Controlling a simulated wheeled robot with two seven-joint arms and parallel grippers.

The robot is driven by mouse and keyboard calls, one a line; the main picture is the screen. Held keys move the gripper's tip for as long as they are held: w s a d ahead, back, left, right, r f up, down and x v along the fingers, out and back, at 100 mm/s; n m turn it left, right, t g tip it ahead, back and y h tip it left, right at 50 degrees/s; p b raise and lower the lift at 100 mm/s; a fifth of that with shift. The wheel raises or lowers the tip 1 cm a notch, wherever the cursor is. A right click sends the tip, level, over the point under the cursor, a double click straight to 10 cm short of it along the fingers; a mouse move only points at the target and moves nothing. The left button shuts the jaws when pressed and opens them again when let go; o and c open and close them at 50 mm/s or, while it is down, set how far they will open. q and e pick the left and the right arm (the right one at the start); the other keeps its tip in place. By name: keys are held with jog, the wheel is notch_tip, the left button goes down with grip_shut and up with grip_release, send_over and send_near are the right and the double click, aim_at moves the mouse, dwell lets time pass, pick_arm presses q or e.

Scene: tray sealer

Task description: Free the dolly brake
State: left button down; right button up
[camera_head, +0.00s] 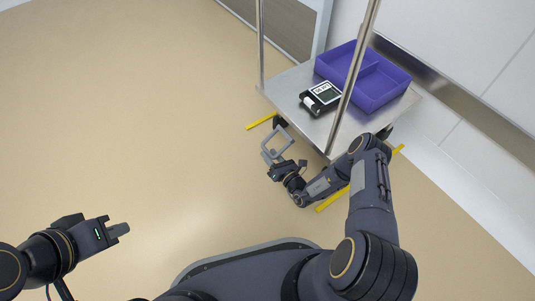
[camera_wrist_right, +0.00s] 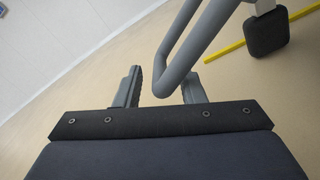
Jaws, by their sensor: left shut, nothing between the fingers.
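The dolly (camera_head: 345,128) is a metal platform with upright posts at the upper right of the head view. A grey tube loop (camera_head: 290,138), which looks like the brake bar, sticks out at its near left corner. My right gripper (camera_head: 272,158) is low beside this loop. In the right wrist view, the bent grey tube (camera_wrist_right: 176,70) reaches down between the two spread fingers of the right gripper (camera_wrist_right: 163,88) and overlaps the right-hand finger. I cannot tell whether it touches. My left gripper (camera_head: 120,230) is shut and empty over the floor, far from the dolly.
A purple divided tray (camera_head: 375,88) and a black-and-white device (camera_head: 320,98) rest on the platform. A black caster (camera_wrist_right: 267,34) stands near a yellow floor line (camera_wrist_right: 225,50). The wall is close behind the dolly. The floor at left is clear.

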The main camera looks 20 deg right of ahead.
jog(key=shift+x, duration=1)
jog(key=shift+c, duration=0.5)
grip_shut()
jog(key=shift+s+r, duration=0.1)
